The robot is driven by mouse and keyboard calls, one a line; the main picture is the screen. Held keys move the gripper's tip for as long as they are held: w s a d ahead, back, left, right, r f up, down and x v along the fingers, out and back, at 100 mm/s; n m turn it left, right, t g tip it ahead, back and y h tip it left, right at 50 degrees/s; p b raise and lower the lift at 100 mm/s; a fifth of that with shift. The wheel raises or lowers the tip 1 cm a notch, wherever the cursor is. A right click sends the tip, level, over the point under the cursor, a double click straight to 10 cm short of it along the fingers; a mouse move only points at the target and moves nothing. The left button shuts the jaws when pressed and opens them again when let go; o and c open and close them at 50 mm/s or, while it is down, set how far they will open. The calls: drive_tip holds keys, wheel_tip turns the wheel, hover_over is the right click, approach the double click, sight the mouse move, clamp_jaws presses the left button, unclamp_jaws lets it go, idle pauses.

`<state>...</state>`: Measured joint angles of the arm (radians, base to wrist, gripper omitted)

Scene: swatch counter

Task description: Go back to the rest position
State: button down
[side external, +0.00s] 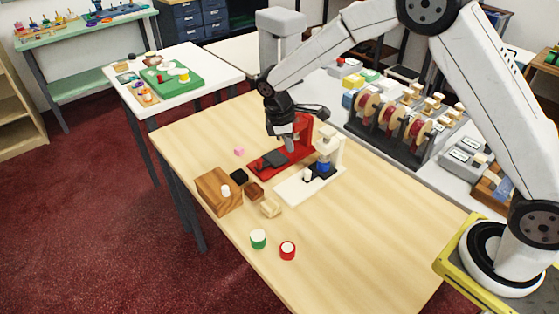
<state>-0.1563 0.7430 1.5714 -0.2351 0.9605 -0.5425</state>
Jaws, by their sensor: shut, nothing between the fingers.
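My gripper (288,146) points down above the wooden table (370,235). It is shut with nothing held. It is at the red stand (298,152), which bears a dark flat piece; whether the fingertips touch the stand I cannot tell. A white stand (290,191) with a blue and black part (322,168) is just right of it. My arm reaches in from the right, above the table.
Green (258,240) and red (288,251) round pieces are nearer the front. The table's right front is clear. A rack of reels (388,125) stands behind.

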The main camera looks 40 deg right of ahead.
drive_tip(key=s+d+r+m+t+y, duration=0.1)
drive_tip(key=s+m, duration=0.3)
drive_tip(key=s, duration=0.6)
drive_tip(key=s+d+r+m+t+y, duration=0.1)
drive_tip(key=s+m, duration=0.4)
drive_tip(key=s, duration=0.5)
wheel_tip(320, 180, up, 2)
drive_tip(key=shift+s+d+r+m+t, duration=0.15)
drive_tip(key=shift+s+d+m+t, duration=0.15)
drive_tip(key=shift+d+t, duration=0.65)
